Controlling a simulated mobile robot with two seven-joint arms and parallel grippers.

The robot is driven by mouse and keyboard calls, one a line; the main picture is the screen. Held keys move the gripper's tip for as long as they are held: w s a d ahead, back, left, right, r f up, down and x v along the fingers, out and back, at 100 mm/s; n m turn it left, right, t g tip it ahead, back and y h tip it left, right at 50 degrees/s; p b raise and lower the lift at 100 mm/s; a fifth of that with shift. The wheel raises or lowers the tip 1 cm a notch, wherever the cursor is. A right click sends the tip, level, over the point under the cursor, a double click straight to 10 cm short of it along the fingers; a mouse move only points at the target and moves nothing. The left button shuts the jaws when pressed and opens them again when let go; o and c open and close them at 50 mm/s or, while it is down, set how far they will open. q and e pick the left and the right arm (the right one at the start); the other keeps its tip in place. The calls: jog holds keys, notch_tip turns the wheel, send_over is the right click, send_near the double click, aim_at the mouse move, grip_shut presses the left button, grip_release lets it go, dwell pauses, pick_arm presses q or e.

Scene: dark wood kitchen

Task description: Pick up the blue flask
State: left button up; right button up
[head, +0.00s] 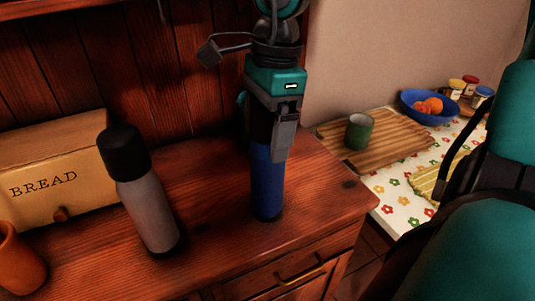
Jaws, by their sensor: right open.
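The blue flask (267,183) stands upright on the dark wood counter, near its right end. My right gripper (282,140) comes down from above at the flask's upper part. One grey finger shows in front of the flask's top. A dark finger part shows at the left, partly hidden. The gripper is open, and I cannot tell if its fingers touch the flask. My left gripper is not in view.
A grey flask (148,212) with a black cap stands left of the blue one. A bread box (60,180) and an orange cup (18,262) are further left. At right, a table holds a cutting board (400,140), a green cup (358,131) and a blue bowl (412,112).

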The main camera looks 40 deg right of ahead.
jog(key=shift+c, duration=0.5)
grip_shut()
dwell(0.3)
